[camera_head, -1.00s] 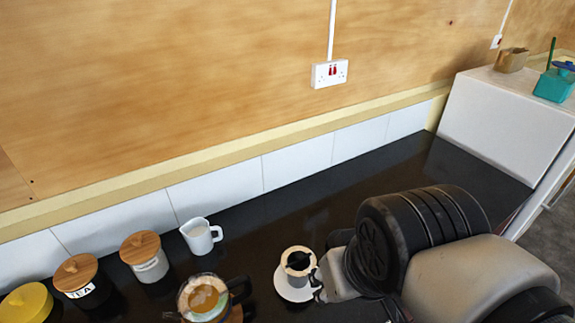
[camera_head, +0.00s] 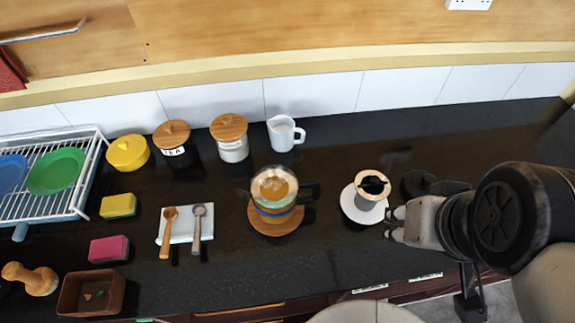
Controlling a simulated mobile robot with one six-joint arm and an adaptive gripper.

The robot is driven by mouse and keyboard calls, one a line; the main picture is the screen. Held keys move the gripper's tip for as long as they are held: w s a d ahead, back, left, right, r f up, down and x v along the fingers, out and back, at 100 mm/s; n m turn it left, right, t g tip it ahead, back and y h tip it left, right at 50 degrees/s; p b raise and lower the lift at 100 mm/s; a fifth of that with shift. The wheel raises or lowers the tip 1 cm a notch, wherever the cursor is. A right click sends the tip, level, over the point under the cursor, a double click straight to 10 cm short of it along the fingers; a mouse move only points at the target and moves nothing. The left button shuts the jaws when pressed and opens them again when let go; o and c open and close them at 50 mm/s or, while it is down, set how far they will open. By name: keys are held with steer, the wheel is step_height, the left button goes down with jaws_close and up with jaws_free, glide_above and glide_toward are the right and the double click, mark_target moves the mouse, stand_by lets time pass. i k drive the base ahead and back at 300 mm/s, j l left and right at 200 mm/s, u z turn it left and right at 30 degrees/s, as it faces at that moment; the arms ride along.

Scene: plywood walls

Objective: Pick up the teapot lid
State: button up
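A glass teapot (camera_head: 274,197) with a dark handle on its right stands on a round wooden coaster (camera_head: 276,228) in the middle of the counter. Its pale tan lid (camera_head: 273,184) seems to sit on top of it. My gripper (camera_head: 394,224) is at the right, beside a white cup on a saucer and well apart from the teapot. Its fingers are small and partly turned away, so how wide they stand is unclear. I see nothing held in it.
A white cup (camera_head: 369,190) with a dark insert stands on a saucer (camera_head: 350,207) between gripper and teapot. Behind are a white jug (camera_head: 283,134), wooden-lidded canisters (camera_head: 231,150) and a yellow pot (camera_head: 128,153). The counter in front of the teapot is clear.

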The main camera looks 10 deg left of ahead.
mark_target(416, 184)
steer(key=z, duration=0.6)
steer(key=u, duration=1.65)
steer(key=k+l, duration=0.15)
steer(key=l, duration=0.25)
steer(key=k+l, duration=0.1)
steer(key=l, duration=0.3)
